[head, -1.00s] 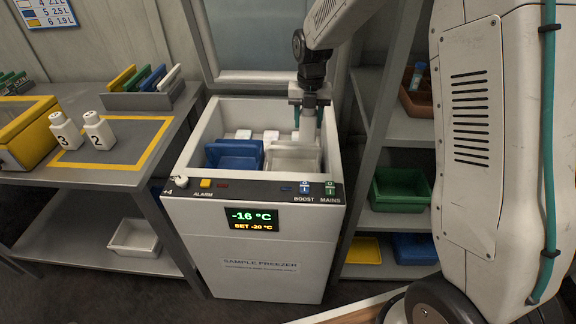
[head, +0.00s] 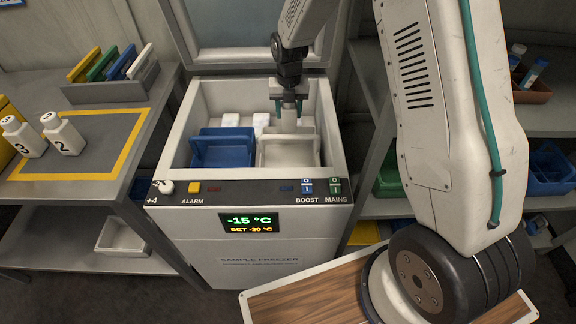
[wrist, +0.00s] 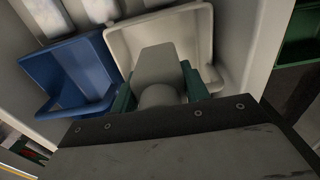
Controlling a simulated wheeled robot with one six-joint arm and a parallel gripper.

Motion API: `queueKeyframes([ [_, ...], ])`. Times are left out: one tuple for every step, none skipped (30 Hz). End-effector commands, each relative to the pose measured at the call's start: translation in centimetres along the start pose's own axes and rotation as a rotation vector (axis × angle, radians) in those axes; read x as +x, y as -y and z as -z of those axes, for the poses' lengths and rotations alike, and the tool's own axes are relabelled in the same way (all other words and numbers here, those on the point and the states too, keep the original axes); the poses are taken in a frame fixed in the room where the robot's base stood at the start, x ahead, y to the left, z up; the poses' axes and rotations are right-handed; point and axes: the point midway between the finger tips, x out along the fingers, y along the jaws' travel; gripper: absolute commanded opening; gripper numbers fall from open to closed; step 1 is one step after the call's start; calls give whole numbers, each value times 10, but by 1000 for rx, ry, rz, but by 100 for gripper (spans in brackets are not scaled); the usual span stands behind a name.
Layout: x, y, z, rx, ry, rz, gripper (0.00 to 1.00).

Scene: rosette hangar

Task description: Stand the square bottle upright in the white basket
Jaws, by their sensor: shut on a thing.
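My gripper (head: 289,100) is shut on the neck of a pale square bottle (head: 289,120), inside the open freezer. In the wrist view, the bottle (wrist: 155,62) sits between the green fingers with its body pointing away from my gripper, over the white basket (wrist: 200,30). In the head view, the bottle hangs roughly upright at the rear part of the white basket (head: 290,156). I cannot tell whether its base touches the basket floor.
A blue basket (head: 222,152) stands just left of the white one. White blocks (head: 230,119) lie behind the baskets. The freezer's walls surround them, with its raised lid (head: 255,35) behind. Bottles 3 (head: 23,136) and 2 (head: 62,133) stand on the left bench.

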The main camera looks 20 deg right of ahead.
Motion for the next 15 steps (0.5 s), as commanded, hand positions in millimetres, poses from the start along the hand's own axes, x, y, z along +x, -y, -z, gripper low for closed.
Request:
queueKeyframes([
  [9, 1, 1, 0, -3, 1, 13],
  [13, 1, 1, 1, -3, 1, 13],
  [21, 1, 2, 1, -3, 1, 13],
  [25, 2, 2, 1, -3, 1, 13],
  [29, 2, 2, 1, -3, 1, 13],
  [35, 2, 2, 1, -2, 1, 13],
  [40, 2, 3, 1, -2, 1, 13],
  [46, 2, 3, 1, -4, 2, 13],
  [53, 2, 3, 1, -3, 2, 13],
  [60, 2, 3, 1, -3, 2, 13],
  [66, 2, 3, 1, -4, 2, 13],
  [73, 2, 3, 1, -2, 1, 13],
  [78, 2, 2, 1, -2, 1, 13],
  [82, 2, 2, 1, -2, 1, 13],
  [87, 2, 2, 1, -1, 1, 13],
])
